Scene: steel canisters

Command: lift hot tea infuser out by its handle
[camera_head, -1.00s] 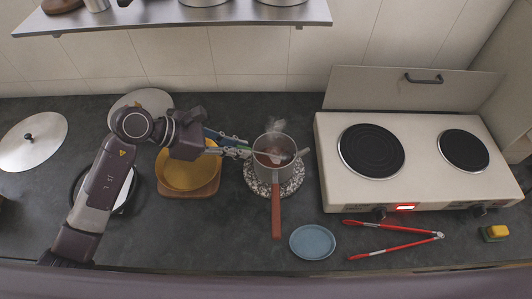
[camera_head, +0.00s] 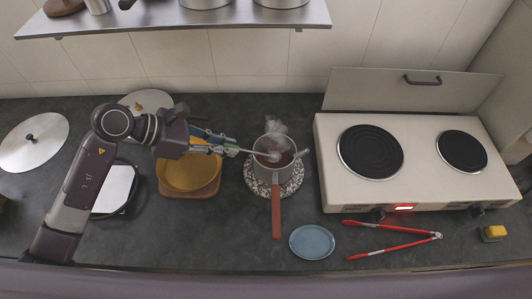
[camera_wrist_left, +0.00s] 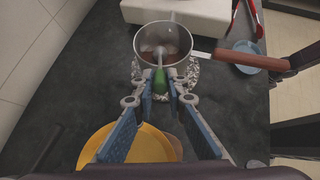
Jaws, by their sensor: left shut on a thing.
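A saucepan (camera_head: 272,172) with a long red-brown handle stands on a speckled trivet (camera_head: 250,183) in the head view, steam over it. Reddish liquid shows inside it. My left gripper (camera_head: 236,151) is just left of the pan, shut on the green handle of the tea infuser. The infuser's thin shaft (camera_head: 257,153) runs right across the pan rim, and its pale head (camera_head: 274,156) shows over the pan's opening. In the left wrist view the green handle (camera_wrist_left: 160,80) sits between the fingertips. I cannot tell whether the head touches the liquid. My right gripper is not in view.
A yellow bowl (camera_head: 191,176) on a wooden board (camera_head: 190,195) is below my left gripper. A blue plate (camera_head: 312,242) lies in front of the pan. Red tongs (camera_head: 395,245) and a two-plate cooker (camera_head: 330,185) with a lit red switch are at right.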

